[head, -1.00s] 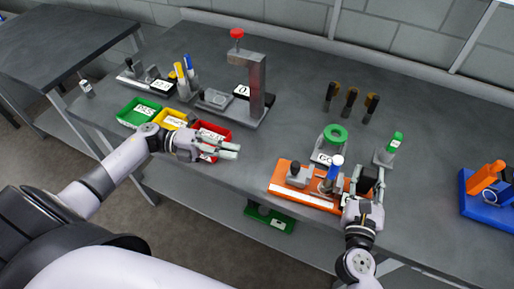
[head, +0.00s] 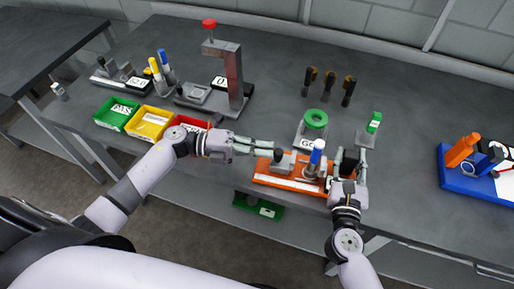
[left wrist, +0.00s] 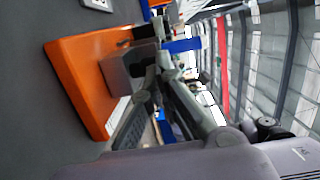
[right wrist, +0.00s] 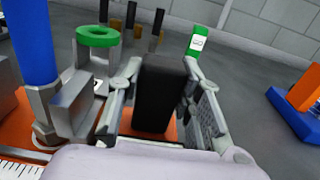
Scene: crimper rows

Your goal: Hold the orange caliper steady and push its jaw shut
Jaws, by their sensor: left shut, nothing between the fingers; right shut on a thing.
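The orange caliper (head: 262,169) lies near the table's front edge, with a white scale along its front. Its grey jaw block (head: 283,162) carries a dark knob, and a blue upright piece (head: 317,154) stands to the right of it. My right gripper (right wrist: 160,85) is shut on the black block (right wrist: 160,100) at the caliper's right end. My left gripper (head: 272,147) is shut and empty at the caliper's left end, beside the jaw block. In the left wrist view its fingers overlap the grey block (left wrist: 122,72); I cannot tell whether they touch it.
Green, yellow (head: 150,121) and red bins lie left, near my left arm. A blue stand (head: 470,183) is at the right. The table between the bins and ring is mostly clear.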

